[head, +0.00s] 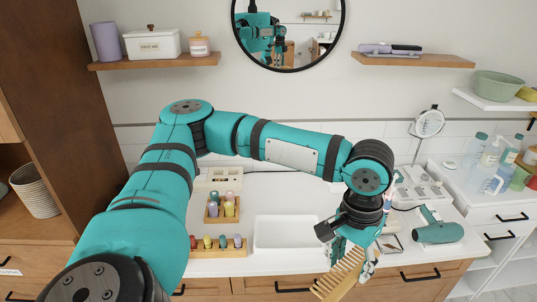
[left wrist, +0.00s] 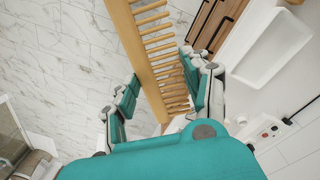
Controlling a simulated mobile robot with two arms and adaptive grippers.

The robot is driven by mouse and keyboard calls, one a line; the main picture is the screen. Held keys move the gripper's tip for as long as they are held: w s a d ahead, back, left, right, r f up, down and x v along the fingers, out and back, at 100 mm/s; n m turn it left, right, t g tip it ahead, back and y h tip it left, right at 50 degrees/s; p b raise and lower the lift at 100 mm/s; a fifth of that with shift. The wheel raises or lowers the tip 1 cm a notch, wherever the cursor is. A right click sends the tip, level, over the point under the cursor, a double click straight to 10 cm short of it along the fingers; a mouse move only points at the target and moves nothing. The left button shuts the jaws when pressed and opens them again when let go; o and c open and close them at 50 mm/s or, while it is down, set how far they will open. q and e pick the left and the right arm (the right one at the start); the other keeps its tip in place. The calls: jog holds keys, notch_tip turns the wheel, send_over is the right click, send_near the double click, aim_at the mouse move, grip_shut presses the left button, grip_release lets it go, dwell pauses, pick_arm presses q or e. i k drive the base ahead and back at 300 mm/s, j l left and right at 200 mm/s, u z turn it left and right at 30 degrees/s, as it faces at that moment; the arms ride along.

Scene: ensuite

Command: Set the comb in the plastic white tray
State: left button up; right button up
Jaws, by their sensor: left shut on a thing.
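The wooden comb (head: 339,275) is held by my left gripper (head: 358,258), beyond the front edge of the counter. In the left wrist view the comb (left wrist: 140,48) runs between the two fingers of the left gripper (left wrist: 160,70), its teeth toward the right. The empty white tray (head: 285,233) lies on the counter, left of the gripper and apart from the comb. The tray also shows at the upper right of the left wrist view (left wrist: 268,52). My right gripper is not in view.
A wooden rack of small bottles (head: 218,246) and a wooden box of bottles (head: 222,207) stand left of the tray. A teal hair dryer (head: 438,232) lies to the right. A round mirror (head: 289,30) hangs above. My left arm spans the counter.

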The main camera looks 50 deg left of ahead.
aim_at(288, 236)
jog(key=k+j, duration=0.2)
jog(key=j, duration=0.15)
jog(key=k+j, duration=0.2)
jog(key=j, duration=0.15)
jog(key=k+j, duration=0.2)
jog(key=j, duration=0.2)
jog(key=k+j, duration=0.15)
jog(key=j, duration=0.2)
jog(key=k+j, duration=0.4)
